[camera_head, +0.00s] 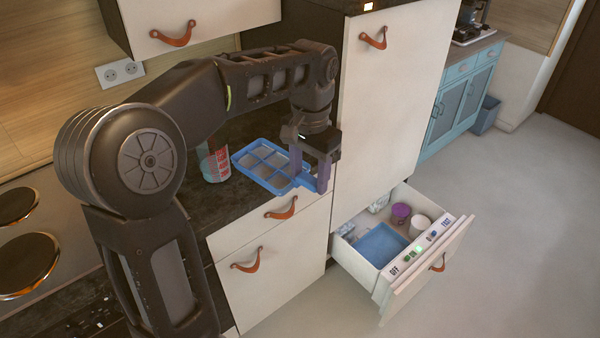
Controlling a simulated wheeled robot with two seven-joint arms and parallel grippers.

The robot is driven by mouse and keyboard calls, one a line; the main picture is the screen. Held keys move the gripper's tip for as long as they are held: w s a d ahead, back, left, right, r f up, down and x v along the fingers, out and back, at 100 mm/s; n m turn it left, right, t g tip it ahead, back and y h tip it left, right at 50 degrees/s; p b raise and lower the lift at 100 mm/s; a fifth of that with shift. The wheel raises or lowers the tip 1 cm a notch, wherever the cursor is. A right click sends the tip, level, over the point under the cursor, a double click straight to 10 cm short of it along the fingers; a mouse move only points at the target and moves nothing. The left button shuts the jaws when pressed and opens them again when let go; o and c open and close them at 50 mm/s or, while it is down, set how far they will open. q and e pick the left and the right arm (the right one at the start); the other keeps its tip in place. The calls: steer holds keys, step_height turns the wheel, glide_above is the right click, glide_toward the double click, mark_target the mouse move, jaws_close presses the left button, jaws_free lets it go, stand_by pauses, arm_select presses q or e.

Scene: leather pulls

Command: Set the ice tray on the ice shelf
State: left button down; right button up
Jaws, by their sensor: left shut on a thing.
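The ice tray (249,161) is blue with pale grey compartments. It is at the counter's front edge, lying about level; I cannot tell if it touches the counter. My left gripper (311,183) points down and is shut on the tray's right end. An open drawer (358,267) stands low at the right, below the tall white cabinet. A flat blue panel (380,244) lies in it and looks like the ice shelf. My right gripper is not in view.
A glass with red marking (215,164) stands on the dark counter (222,199), left of the tray. The drawer also holds a purple cup (400,213), a white cup (419,225) and wrapped packs (378,203). The drawer front (425,270) has lit buttons. Open floor lies right.

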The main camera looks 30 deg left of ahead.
arm_select(q)
steer(key=d+f+b, duration=0.1)
steer(key=d+f, duration=0.2)
steer(key=f, duration=0.7)
steer(key=w+d+f+n+b, duration=0.1)
steer(key=d+f, duration=0.3)
steer(key=f, duration=0.6)
steer(key=d+f+b, duration=0.1)
steer(key=d+f, duration=0.3)
steer(key=f, duration=0.6)
steer(key=shift+w+d+f+b, duration=0.25)
steer(key=shift+w+f+b, duration=0.05)
steer(key=shift+f, duration=0.1)
